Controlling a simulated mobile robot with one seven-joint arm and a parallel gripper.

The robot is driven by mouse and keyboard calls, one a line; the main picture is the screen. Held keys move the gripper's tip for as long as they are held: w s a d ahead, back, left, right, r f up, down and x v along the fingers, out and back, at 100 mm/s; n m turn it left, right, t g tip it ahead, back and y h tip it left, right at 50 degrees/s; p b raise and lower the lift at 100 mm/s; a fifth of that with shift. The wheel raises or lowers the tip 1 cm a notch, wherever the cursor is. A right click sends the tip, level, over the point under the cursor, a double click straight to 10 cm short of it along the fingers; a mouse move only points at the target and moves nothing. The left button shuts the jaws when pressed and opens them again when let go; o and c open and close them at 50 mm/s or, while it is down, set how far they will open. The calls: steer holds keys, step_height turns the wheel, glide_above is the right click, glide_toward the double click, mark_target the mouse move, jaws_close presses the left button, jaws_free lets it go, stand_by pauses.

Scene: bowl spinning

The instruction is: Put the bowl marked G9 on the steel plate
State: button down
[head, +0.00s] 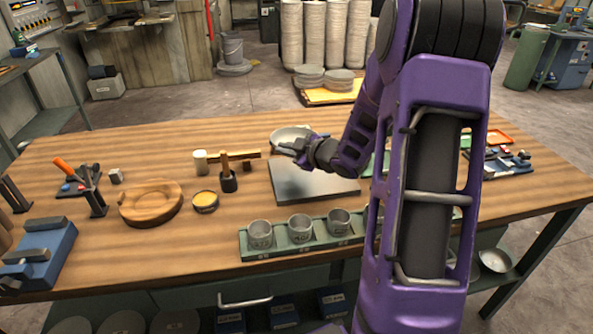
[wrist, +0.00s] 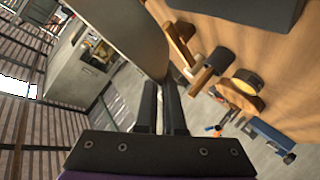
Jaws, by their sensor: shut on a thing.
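A shallow grey metal bowl (head: 289,134) is in my gripper (head: 291,146), at the back edge of the steel plate in the head view. My gripper is shut on its rim. In the wrist view the bowl (wrist: 128,32) is a large grey surface between the fingertips (wrist: 163,85). No G9 mark is legible on it. The dark square steel plate (head: 312,182) lies flat and bare on the bench. Its grey edge also shows in the wrist view (wrist: 240,12). The bowl looks raised above the bench, but its exact height cannot be told.
A green rack (head: 271,248) with metal cups (head: 300,228) stands in front of the plate. A mallet (head: 228,180), a yellow-topped tin (head: 205,201) and a wooden dish (head: 151,203) stand to the left. My arm hides part of the bench's right side.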

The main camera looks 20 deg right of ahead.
step_height(320, 180, down, 8)
steer(key=shift+b, duration=0.4)
steer(key=c, duration=1)
jaws_free()
steer(key=v, duration=1.2)
